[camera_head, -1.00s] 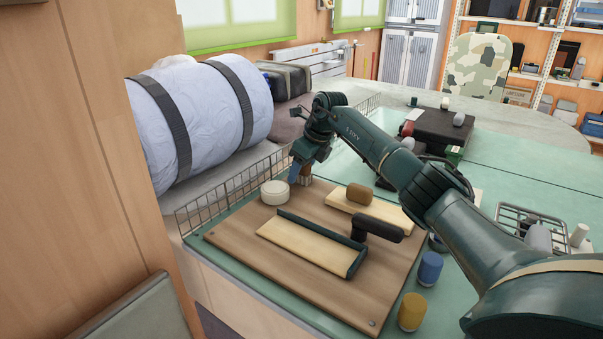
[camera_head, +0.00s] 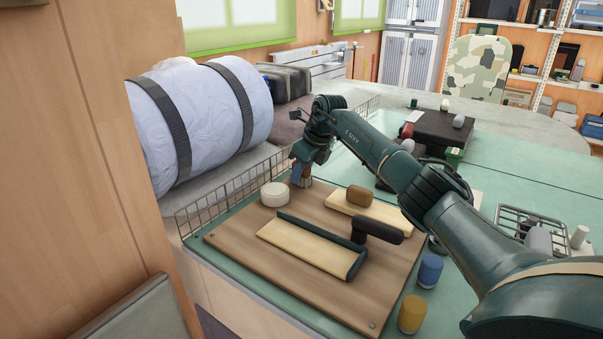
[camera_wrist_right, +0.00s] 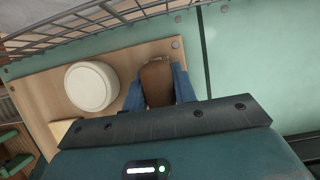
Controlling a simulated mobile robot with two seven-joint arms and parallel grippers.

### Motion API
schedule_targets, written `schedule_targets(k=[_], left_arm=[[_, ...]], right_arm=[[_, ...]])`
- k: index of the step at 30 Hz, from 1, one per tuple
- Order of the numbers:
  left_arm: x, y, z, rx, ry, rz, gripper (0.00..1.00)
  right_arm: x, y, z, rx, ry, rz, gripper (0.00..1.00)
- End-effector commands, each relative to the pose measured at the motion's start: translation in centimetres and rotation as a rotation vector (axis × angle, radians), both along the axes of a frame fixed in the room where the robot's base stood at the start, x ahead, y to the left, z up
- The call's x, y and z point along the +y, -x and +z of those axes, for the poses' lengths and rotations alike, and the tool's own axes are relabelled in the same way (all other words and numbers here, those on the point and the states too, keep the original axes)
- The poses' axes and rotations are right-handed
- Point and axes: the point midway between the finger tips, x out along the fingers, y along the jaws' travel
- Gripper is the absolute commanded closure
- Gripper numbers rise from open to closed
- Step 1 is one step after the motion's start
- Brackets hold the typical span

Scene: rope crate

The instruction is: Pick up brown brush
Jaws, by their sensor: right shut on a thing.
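The brown brush (camera_wrist_right: 157,82) stands between the two blue fingers of my right gripper (camera_wrist_right: 159,90) in the right wrist view. The fingers touch it on both sides and are shut on it. In the head view my right gripper (camera_head: 301,177) is at the far edge of the wooden board (camera_head: 228,236), just right of a round white container (camera_head: 274,194). Only a small brown part of the brush shows there, beside a blue finger. The brush's lower end is hidden. My left gripper is not in view.
A wire fence (camera_head: 232,190) runs close behind the board. Blue (camera_head: 430,270) and yellow (camera_head: 412,313) cylinders stand at right.

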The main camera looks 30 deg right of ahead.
Motion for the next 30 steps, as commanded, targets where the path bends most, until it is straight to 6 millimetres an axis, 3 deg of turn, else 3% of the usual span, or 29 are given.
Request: schedule_targets(k=[7,19,30], left_arm=[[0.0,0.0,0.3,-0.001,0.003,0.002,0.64],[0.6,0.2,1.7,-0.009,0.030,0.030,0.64],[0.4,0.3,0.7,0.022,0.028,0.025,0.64]], right_arm=[[0.0,-0.1,1.6,-0.004,0.000,0.001,0.98],[0.0,-0.1,9.0,-0.003,0.000,0.000,0.98],[0.0,0.0,10.1,0.000,0.000,0.000,0.98]])
